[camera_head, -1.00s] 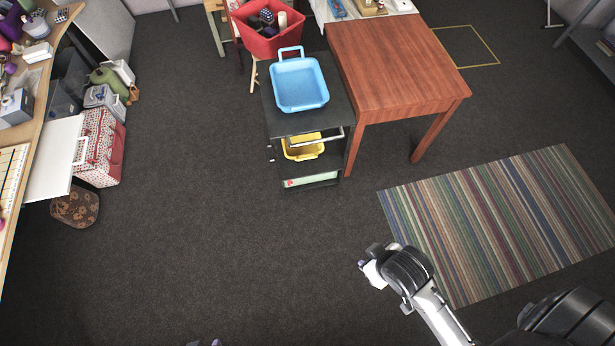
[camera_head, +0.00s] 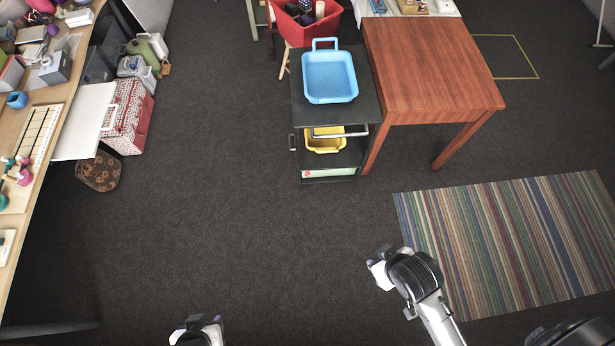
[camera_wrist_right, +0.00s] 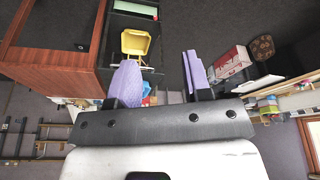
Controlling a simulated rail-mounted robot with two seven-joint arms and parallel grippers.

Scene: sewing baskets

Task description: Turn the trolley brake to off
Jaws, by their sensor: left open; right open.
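The black trolley (camera_head: 303,112) stands left of the wooden table. A blue tray (camera_head: 330,78) sits on its top and a yellow basket (camera_head: 325,142) on a shelf below. A small dark part (camera_head: 293,142) sticks out at its left side; I cannot tell if it is the brake, or its setting. My left gripper (camera_head: 197,325) is open at the bottom edge, partly cut off. My right gripper (camera_head: 378,270) is over the floor in front of the trolley, apart from it. In the right wrist view its purple fingers (camera_wrist_right: 160,82) are spread and empty; the yellow basket (camera_wrist_right: 140,42) shows beyond.
The wooden table (camera_head: 430,70) adjoins the trolley on the right. A striped rug (camera_head: 510,240) lies at right. A desk (camera_head: 40,150) and a spotted case (camera_head: 130,115) stand at left. The dark floor (camera_head: 220,210) before the trolley is clear.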

